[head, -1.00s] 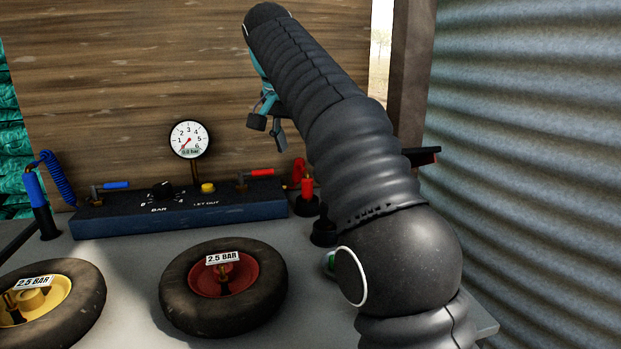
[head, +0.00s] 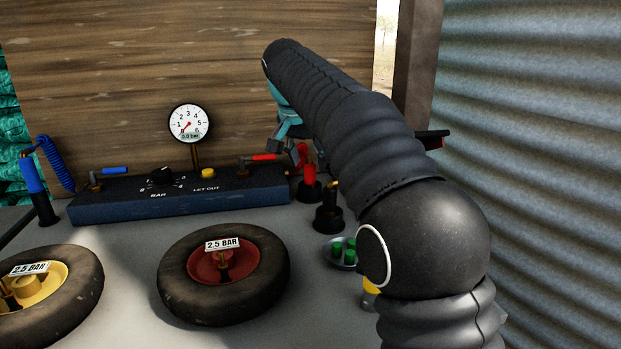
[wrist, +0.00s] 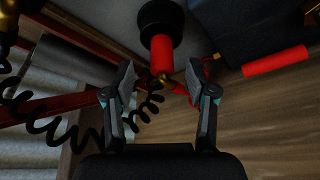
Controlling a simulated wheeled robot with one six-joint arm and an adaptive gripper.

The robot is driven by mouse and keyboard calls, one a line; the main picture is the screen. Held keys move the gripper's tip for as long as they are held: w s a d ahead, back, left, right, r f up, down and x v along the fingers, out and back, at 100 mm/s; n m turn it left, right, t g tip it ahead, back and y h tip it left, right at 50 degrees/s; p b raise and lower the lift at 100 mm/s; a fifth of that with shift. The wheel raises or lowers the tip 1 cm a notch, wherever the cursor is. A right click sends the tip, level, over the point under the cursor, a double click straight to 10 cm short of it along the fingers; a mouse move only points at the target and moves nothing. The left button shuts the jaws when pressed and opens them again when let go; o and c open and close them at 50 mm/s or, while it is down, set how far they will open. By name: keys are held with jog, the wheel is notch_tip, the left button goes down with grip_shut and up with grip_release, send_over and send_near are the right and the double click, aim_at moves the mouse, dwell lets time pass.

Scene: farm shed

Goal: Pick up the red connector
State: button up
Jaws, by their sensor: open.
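My gripper (wrist: 166,82) is open and empty, with one finger on either side of the connector's line. In the head view my gripper (head: 283,146) is partly hidden by my arm, close to the connector. A coiled dark hose (wrist: 60,118) runs near the left finger in the wrist view.
The blue box (head: 180,196) carries a gauge (head: 189,123), a blue lever and a red lever (head: 265,157). A black holder (head: 328,215) and a dish with green caps (head: 343,250) stand in front of the connector. Two wheels lie at front left. A corrugated wall (head: 530,150) closes the right side.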

aim_at(309, 164)
jog(key=x, duration=0.4)
jog(key=shift+w+f+b, duration=0.2)
jog(key=shift+f+b, duration=0.05)
jog(key=shift+b, duration=0.05)
grip_shut()
jog(key=shift+r, duration=0.2)
notch_tip(309, 164, up, 9)
jog(key=shift+a+r+p, duration=0.1)
jog(key=shift+p, duration=0.7)
jog(key=shift+r, duration=0.25)
jog(key=shift+r, duration=0.1)
jog(key=shift+r+p, duration=0.35)
jog(key=shift+r, duration=0.1)
